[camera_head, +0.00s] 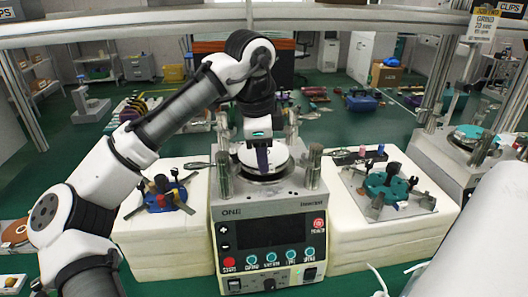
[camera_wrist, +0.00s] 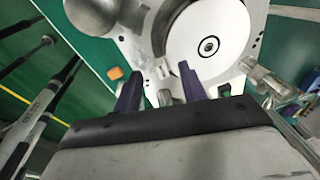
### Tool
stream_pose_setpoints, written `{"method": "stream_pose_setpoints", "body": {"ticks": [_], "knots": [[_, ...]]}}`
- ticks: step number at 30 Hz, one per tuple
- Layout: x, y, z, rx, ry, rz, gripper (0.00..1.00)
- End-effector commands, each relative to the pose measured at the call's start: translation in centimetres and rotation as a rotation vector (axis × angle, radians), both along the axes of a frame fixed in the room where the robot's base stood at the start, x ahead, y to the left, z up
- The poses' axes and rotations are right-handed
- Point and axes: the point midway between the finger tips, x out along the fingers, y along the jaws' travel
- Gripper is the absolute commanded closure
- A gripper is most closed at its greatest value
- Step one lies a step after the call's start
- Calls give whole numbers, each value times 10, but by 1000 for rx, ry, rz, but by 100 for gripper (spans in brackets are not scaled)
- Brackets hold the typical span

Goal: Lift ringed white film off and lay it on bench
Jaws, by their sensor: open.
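The white film (camera_wrist: 208,30) is a flat disc with a small dark ring mark at its middle. It lies on the round plate of the lapping machine (camera_head: 268,205), and its pale edge shows behind my gripper in the head view (camera_head: 278,157). My gripper (camera_wrist: 158,78) is open, its two dark fingers apart with nothing seen between them. In the wrist view the fingertips are at the disc's lower left edge; I cannot tell whether they touch it. In the head view my gripper (camera_head: 262,158) hangs over the plate and hides part of the film.
Pale bench blocks stand left (camera_head: 160,250) and right (camera_head: 350,245) of the machine. A blue-teal fixture (camera_head: 168,195) is on the left one, a teal fixture (camera_head: 387,186) on the right. Metal posts (camera_head: 314,165) rise beside the plate. An orange piece (camera_wrist: 115,73) lies near the fingers.

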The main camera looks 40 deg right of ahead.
Motion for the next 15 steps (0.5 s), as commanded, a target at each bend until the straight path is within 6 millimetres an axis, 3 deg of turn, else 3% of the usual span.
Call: {"method": "stream_pose_setpoints", "body": {"ticks": [6,13,15], "knots": [[1,-4,-21,-1,-1,1,58],[1,-4,-23,-1,-1,0,58],[1,-4,-23,-1,-1,0,68]]}}
